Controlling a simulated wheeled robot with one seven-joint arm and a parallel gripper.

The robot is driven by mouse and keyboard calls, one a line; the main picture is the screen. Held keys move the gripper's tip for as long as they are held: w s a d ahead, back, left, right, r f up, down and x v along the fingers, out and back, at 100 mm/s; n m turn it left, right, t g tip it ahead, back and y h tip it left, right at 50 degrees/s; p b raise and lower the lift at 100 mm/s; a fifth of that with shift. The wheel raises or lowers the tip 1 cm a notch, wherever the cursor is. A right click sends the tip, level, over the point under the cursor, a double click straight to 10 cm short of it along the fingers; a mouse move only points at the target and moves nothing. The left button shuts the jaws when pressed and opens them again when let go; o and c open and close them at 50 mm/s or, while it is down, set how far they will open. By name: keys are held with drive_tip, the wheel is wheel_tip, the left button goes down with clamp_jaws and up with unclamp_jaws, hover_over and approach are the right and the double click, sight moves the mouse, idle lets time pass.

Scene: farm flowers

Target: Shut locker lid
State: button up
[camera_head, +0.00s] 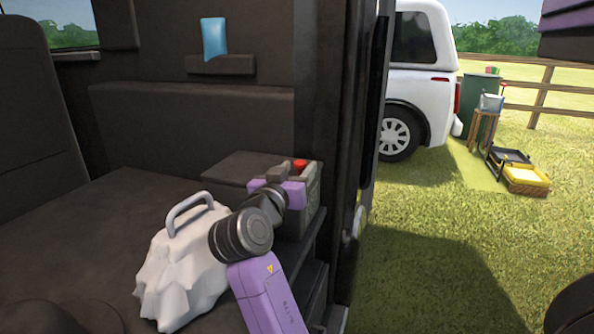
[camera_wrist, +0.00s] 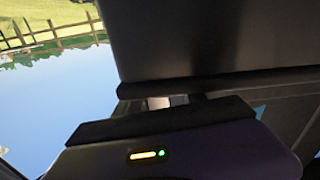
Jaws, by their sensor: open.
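A low dark slab (camera_head: 238,168) lies at the back right of the dark bench in the head view. It may be the locker lid, but I cannot tell whether it is open or shut. My purple arm reaches over the bench's right end, and my gripper (camera_head: 278,174) is beside the slab's right part. The gripper is open; its fingertips are small and partly hidden. In the wrist view a broad dark panel (camera_wrist: 215,40) fills the upper right, close to my gripper's dark edge. I cannot tell which part of the vehicle it is.
A white draped bundle (camera_head: 180,265) with a grey handle stands on the bench, left of my arm. A grey box (camera_head: 312,188) with a red knob (camera_head: 300,164) is right behind my gripper. A dark door pillar (camera_head: 345,120) rises to the right. Open grass (camera_head: 430,255) lies beyond.

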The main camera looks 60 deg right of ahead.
drive_tip(key=shift+a, duration=0.1)
drive_tip(key=a+p, duration=0.1)
drive_tip(key=a, duration=0.6)
drive_tip(key=shift+s+a, duration=0.3)
drive_tip(key=shift+s, duration=0.1)
